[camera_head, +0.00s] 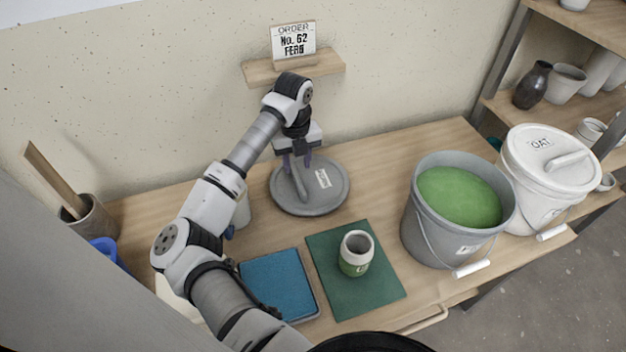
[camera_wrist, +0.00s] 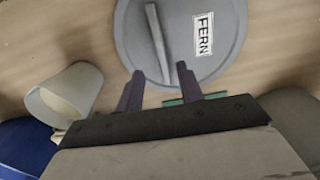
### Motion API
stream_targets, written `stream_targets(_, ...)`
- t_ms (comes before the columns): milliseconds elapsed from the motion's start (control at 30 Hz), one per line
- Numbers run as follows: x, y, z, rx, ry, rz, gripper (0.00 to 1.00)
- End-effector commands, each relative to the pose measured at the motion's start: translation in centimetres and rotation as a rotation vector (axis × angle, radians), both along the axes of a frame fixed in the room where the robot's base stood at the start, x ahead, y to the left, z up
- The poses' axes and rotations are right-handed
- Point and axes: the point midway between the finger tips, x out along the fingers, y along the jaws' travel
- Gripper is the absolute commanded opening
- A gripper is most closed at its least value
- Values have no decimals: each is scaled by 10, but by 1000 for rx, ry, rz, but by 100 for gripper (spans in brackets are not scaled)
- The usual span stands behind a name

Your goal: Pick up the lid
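A round grey lid (camera_head: 327,196) with a bar handle (camera_head: 299,186) and a white label lies flat on the table near the wall. In the wrist view the lid (camera_wrist: 225,22) fills the upper middle, its label reads FERN, and its handle (camera_wrist: 157,42) runs lengthwise. My gripper (camera_head: 297,160) is above the lid, close to the handle in the head view. In the wrist view its two fingers (camera_wrist: 160,84) are apart with nothing between them. The handle's near end shows just ahead of the fingers. I cannot tell the exact height above the lid.
A grey bucket (camera_head: 410,222) of green glaze stands right of the lid, beside a white lidded bucket (camera_head: 531,207) marked OAT. A small jar (camera_head: 355,262) sits on a green mat (camera_head: 380,297). A blue square (camera_head: 278,283) and a pale cup (camera_wrist: 62,95) are near my arm. A wall shelf (camera_head: 335,63) holds an order card.

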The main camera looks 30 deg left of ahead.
Motion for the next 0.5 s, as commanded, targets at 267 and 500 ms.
stream_targets(267,2,-1,-33,-8,-1,-1,37)
stream_targets(500,2,1,-61,-5,-4,-3,37)
